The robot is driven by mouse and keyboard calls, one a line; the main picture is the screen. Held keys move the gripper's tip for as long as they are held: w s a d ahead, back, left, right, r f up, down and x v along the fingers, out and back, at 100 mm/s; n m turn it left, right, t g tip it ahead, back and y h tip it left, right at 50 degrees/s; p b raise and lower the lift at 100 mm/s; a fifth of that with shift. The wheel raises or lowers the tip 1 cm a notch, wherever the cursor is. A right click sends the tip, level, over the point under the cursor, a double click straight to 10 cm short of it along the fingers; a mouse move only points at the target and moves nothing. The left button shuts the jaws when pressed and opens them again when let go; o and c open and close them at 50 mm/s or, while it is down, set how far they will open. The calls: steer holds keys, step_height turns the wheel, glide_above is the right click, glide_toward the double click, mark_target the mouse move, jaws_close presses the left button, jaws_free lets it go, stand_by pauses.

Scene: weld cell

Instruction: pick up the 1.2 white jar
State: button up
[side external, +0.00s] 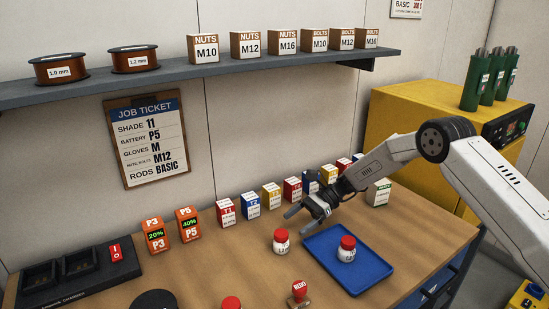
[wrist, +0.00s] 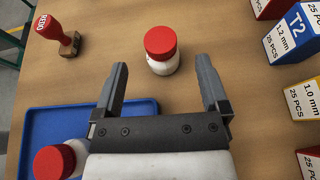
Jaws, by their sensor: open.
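A white jar with a red lid (side external: 282,243) stands upright on the bench, left of the blue tray. It also shows in the wrist view (wrist: 163,51), at the top centre. A second white jar with a red lid (side external: 347,250) stands on the tray and is partly seen in the wrist view (wrist: 60,161). A third red lid (side external: 231,303) is cut off by the bottom edge of the side view. I cannot read the jar labels surely. My gripper (side external: 302,218) is open and empty above the bench. In the wrist view its fingertips (wrist: 162,68) frame the bench jar, apart from it.
The blue tray (side external: 375,272) lies near the bench's front right. A red REDO stamp (side external: 299,291) stands in front of the bench jar. Several labelled boxes (side external: 250,205) line the wall behind. Orange batteries (side external: 157,236) and a black charger (side external: 75,275) are at left.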

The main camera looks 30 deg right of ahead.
mark_target(284, 232)
steer(key=shift+x, duration=1.3)
steer(key=shift+x, duration=2.6)
steer(key=shift+f, duration=0.15)
jaws_close()
